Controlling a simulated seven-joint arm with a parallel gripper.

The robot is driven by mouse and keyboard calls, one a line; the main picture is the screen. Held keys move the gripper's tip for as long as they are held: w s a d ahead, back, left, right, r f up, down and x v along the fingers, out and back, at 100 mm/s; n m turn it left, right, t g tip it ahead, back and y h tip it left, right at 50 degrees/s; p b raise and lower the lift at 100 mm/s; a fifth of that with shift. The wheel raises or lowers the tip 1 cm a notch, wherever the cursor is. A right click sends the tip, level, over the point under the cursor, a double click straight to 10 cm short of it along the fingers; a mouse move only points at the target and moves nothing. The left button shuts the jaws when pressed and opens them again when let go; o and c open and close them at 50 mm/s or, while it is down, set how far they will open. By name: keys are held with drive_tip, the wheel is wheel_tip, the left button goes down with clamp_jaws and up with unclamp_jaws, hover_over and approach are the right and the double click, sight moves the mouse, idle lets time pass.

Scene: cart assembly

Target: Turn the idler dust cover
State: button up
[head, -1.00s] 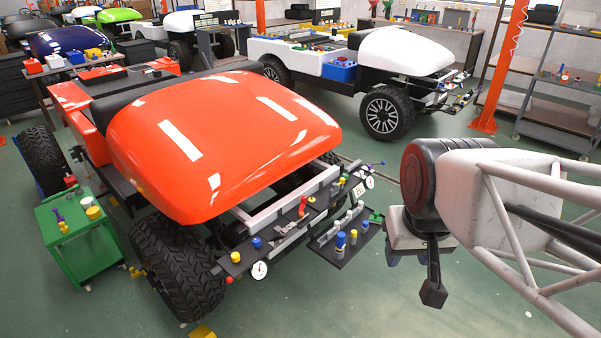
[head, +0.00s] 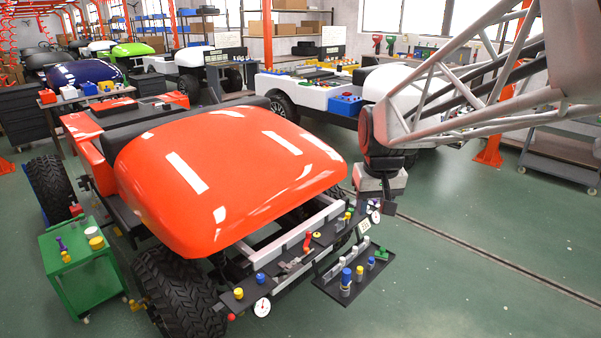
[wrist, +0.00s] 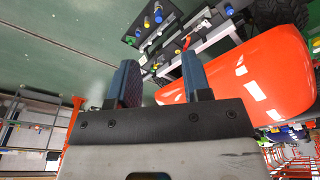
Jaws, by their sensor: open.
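I cannot tell which part is the idler dust cover. Small coloured caps and knobs sit on the dark front ledge (head: 290,268) of the orange cart (head: 225,180), among them a yellow cap (head: 239,294), a blue cap (head: 260,278) and a red lever (head: 307,242). A dark tray (head: 335,285) beside the ledge holds blue-topped and grey cylinders and a green part (head: 381,254). My gripper (head: 388,208) is above and right of this front end, apart from it. In the wrist view its two fingers (wrist: 159,82) are spread with nothing between them.
A green trolley (head: 80,265) with small parts stands left of the front wheel (head: 178,290). A white cart (head: 330,100) and a grey shelf trolley (head: 560,155) stand behind. The green floor at the right front is clear.

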drive_tip(key=w+a+f, duration=0.1)
drive_tip(key=w+f, duration=0.1)
drive_tip(key=w, duration=0.5)
drive_tip(key=w+a+f, duration=0.1)
drive_tip(key=w+f, duration=0.1)
drive_tip(key=w, duration=0.6)
drive_tip(key=n+g, duration=0.2)
drive_tip(key=n, duration=0.1)
hover_over(308, 233)
drive_tip(key=f, duration=3.3)
drive_tip(key=shift+d, duration=0.2)
drive_tip(key=shift+w+a+f, duration=0.1)
drive_tip(key=shift+w+f, duration=0.1)
drive_tip(key=shift+f, duration=0.1)
drive_tip(key=shift+f, duration=0.2)
drive_tip(key=shift+f, duration=4.25)
drive_tip(key=c, duration=0.5)
